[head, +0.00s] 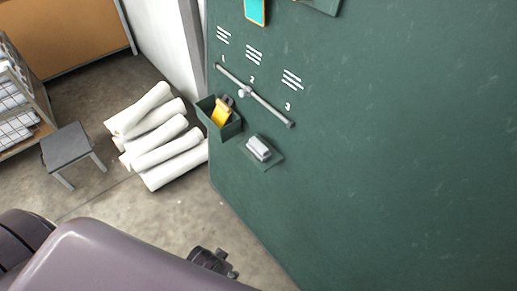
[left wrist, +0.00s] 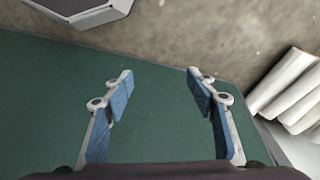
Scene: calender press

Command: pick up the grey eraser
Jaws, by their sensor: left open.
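The grey eraser (head: 258,147) lies on a small green ledge (head: 272,160) that sticks out from the dark green press panel (head: 400,150). My left gripper (head: 228,272) shows partly at the bottom of the head view, beyond my arm, below the ledge and apart from the eraser. In the left wrist view the left gripper (left wrist: 160,78) is open, its blue-padded fingers wide apart with nothing between them. The eraser does not show in the left wrist view. My right gripper is in neither view.
A green bin (head: 232,130) with a yellow item (head: 222,110) sits just left of the ledge. Above it runs a grey lever bar (head: 265,102). White rolls (head: 165,145) and a grey stool (head: 70,147) are on the floor to the left. Floor in front is clear.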

